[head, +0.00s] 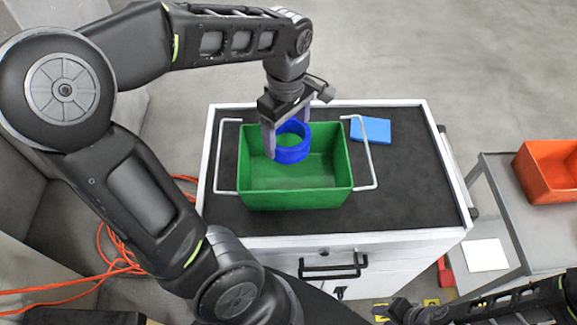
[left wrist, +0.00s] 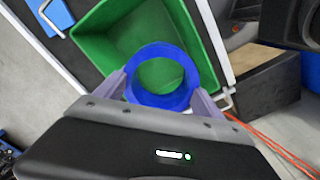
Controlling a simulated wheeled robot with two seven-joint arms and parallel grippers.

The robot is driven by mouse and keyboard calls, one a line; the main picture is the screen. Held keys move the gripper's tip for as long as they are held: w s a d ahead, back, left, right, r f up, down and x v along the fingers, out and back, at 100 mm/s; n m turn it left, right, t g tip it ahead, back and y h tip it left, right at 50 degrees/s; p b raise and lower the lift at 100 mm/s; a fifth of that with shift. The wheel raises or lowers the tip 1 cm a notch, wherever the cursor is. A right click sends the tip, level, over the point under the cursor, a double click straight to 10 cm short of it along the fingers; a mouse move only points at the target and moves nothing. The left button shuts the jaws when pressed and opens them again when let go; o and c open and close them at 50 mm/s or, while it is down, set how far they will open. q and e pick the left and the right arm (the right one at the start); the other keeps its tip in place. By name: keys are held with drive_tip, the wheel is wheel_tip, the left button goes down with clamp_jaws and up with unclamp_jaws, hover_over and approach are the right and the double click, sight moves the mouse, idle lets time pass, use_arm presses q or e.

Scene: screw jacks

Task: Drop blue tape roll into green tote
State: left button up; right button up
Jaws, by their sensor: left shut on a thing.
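The blue tape roll (head: 292,154) is held by my left gripper (head: 285,135), whose fingers are shut on it. In the head view the roll shows over the green tote (head: 300,199), inside its outline. The tote is an open green box with wire handles, standing on a cabinet top. The left wrist view shows the roll (left wrist: 160,100) between my fingertips, with the tote's floor and walls (left wrist: 203,22) behind it. No contact between roll and tote shows. My right gripper (head: 410,312) is only partly in view at the bottom right; its fingers are unclear.
The cabinet's dark top (head: 415,165) is clear right of the tote, apart from a blue flat block (head: 371,131). A grey cart (head: 500,200) with an orange bin (head: 550,170) stands at the right. Orange cables (head: 120,265) lie on the floor at left.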

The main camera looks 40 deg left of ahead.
use_arm(q)
wheel_tip(320, 180, down, 6)
drive_tip(key=b, duration=0.4)
idle(0.4)
drive_tip(key=o, duration=1.5)
drive_tip(key=shift+c, duration=0.2)
